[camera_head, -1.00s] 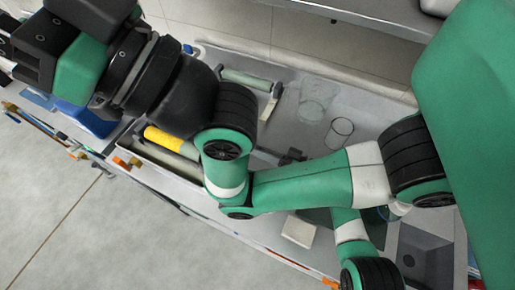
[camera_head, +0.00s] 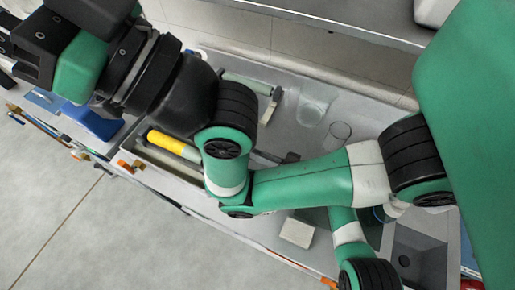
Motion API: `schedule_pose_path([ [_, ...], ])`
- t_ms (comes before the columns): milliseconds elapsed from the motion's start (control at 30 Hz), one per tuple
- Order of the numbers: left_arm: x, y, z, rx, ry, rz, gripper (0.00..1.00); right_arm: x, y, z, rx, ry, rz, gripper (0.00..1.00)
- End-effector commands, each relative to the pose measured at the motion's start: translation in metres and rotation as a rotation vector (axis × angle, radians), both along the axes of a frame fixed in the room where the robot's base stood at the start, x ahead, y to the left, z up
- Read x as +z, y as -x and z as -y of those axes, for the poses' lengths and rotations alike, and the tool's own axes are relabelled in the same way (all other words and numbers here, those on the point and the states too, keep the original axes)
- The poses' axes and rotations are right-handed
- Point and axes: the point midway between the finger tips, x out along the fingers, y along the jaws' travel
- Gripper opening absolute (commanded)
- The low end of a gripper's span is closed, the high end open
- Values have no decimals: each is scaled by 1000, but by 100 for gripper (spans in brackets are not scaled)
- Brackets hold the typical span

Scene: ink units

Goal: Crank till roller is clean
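A yellow roller (camera_head: 172,144) lies along the grey bench, partly hidden behind a black joint of my arm. A pale green roller (camera_head: 246,82) lies in a holder further back. A dark handle-like part (camera_head: 288,158) lies on the bench to the right of the yellow roller. I cannot tell whether it is a crank. My black and green arm links cover much of the bench. No gripper fingertips show, so I cannot see what either gripper touches.
Two clear glass vessels, one a beaker (camera_head: 337,134), stand at the back. A pale block (camera_head: 297,232) lies near the front edge, and a dark sink (camera_head: 415,258) is at right. A blue object (camera_head: 92,121) is at left. Open floor (camera_head: 50,215) lies in front.

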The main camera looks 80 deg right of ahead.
Motion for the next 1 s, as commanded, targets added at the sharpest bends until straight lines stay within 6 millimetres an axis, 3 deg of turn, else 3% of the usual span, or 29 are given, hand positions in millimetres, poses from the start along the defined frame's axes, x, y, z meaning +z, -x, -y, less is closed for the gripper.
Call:
schedule_pose_path([
  [167, 0, -1, -1, 4, -2, 6, 0, -2, 0, 0, 0, 0, -1, 50],
  [200, 0, -1, -1, 4, -2, 6, 38, -2, 0, 0, 0, 0, -1, 50],
  [333, 0, -1, 0, 4, -1, 5, 62, -2, 0, 0, 0, 0, -1, 50],
  [667, 1, 2, -1, 1, -1, 3, 62, 1, 0, 0, 0, 0, -1, 50],
  [1000, 3, 56, -19, -1, -2, 4, 62, 30, 0, 0, 0, 0, -1, 50],
])
